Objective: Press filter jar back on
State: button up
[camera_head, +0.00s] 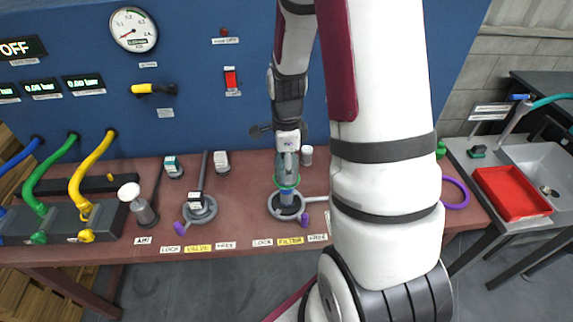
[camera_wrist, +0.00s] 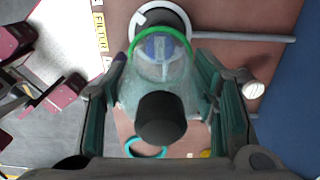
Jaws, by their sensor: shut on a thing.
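The filter jar (camera_wrist: 130,98) is a clear bowl with a green ring and a black cap at the end nearest the wrist camera. My gripper (camera_wrist: 163,88) is shut on it, with dark green pads on both sides. In the head view my gripper (camera_head: 287,158) points down over the filter station (camera_head: 290,216), a grey ring with a purple lever. The jar's green ring (camera_head: 286,184) is above the station, and a blue filter element (camera_head: 288,196) shows between them. It also shows in the wrist view (camera_wrist: 160,47). Whether the jar touches the station is unclear.
The valve station (camera_head: 200,210) stands to the left, and a white-topped push knob (camera_head: 129,192) is further left. A small white cylinder (camera_head: 307,155) stands just behind the jar. A purple ring (camera_head: 455,193) and a red tray (camera_head: 512,193) are at the right.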

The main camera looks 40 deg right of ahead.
jog(key=shift+f, duration=0.15)
jog(key=shift+f+b, duration=0.4)
jog(key=shift+f, duration=0.3)
jog(key=shift+f+b, duration=2.05)
jog(key=shift+f, duration=1.9)
jog(key=o, duration=1.3)
jog(key=shift+c, duration=0.2)
notch_tip(320, 180, up, 12)
